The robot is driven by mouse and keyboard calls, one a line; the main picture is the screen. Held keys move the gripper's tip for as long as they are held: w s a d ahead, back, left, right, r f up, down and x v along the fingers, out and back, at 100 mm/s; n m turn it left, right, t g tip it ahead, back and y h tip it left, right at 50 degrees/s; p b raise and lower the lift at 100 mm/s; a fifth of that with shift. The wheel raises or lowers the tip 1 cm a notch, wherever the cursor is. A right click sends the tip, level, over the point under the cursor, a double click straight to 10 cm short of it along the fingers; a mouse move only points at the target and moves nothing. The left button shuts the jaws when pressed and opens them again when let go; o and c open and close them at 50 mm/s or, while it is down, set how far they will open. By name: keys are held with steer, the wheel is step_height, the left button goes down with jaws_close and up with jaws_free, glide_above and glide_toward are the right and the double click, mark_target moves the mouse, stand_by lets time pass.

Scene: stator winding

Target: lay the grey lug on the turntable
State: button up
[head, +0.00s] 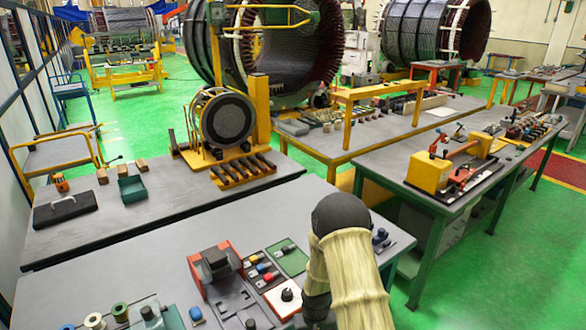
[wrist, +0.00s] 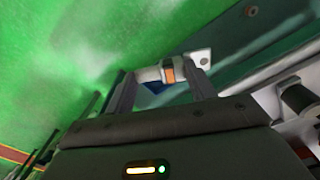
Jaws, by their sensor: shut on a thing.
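My gripper (wrist: 163,76) shows in the wrist view, with its two fingers closed on a small light-grey piece with an orange band, which looks like the grey lug (wrist: 200,59). A flat tab with a hole sticks out past the right finger. A bit of blue shows just below the piece, between the fingers. In the head view my arm in its cream sleeve reaches down over the near bench's right part, and the gripper and lug are hidden there. I cannot make out a turntable for certain in either view.
The near bench (head: 90,278) holds a red-and-grey fixture (head: 215,265), a green tray (head: 288,258), small parts and spools. Behind it, another bench carries a round coil on a yellow stand (head: 222,118). A bench with a yellow-and-red device (head: 430,172) stands right. Green floor lies between.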

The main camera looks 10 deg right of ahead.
steer(key=s+f, duration=0.3)
steer(key=f, duration=1)
steer(key=shift+s+f, duration=0.4)
